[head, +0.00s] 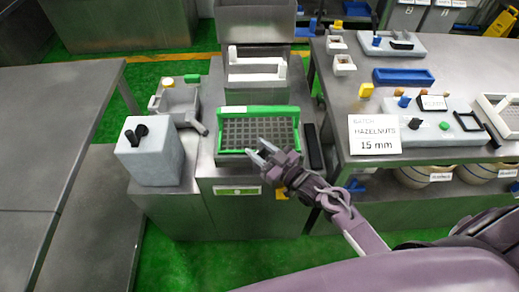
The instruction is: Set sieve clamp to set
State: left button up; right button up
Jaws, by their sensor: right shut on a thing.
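A grey mesh sieve (259,131) in a green frame (259,110) sits on the steel machine body in the middle. A thin light-green bar (231,151) runs along its front edge; I cannot tell for sure whether this is the sieve clamp. A small green and white label (250,191) is on the machine's front face, too small to read. My right gripper (258,151) is at the front edge of the sieve, at the right end of this bar. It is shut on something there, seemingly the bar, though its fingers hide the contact. My left gripper is out of view.
A grey box with black knobs (150,158) stands left of the sieve. A black bar (314,146) lies to its right. The left table (60,140) is bare.

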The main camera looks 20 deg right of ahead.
aim_at(260, 150)
jog(key=n+g+y+b, duration=0.1)
jog(key=n+y, duration=0.1)
jog(key=shift+d+f+g+y+b, duration=0.1)
jog(key=shift+f+g+y+b, duration=0.1)
jog(key=shift+g+y+b, duration=0.15)
jog(key=n+g+y+b, duration=0.2)
jog(key=n+g+b, duration=0.1)
jog(key=g+b, duration=0.1)
jog(key=n+g+y+b, duration=0.3)
jog(key=g+b, duration=0.1)
jog(key=b, duration=0.2)
jog(key=shift+y, duration=0.25)
jog(key=shift+r+n+g+b, duration=0.15)
jog(key=shift+n+g+b, duration=0.5)
jog(key=shift+g, duration=0.1)
jog(key=o, duration=1)
jog(key=shift+r, duration=0.1)
notch_tip(260, 150, up, 20)
jog(key=shift+f, duration=0.1)
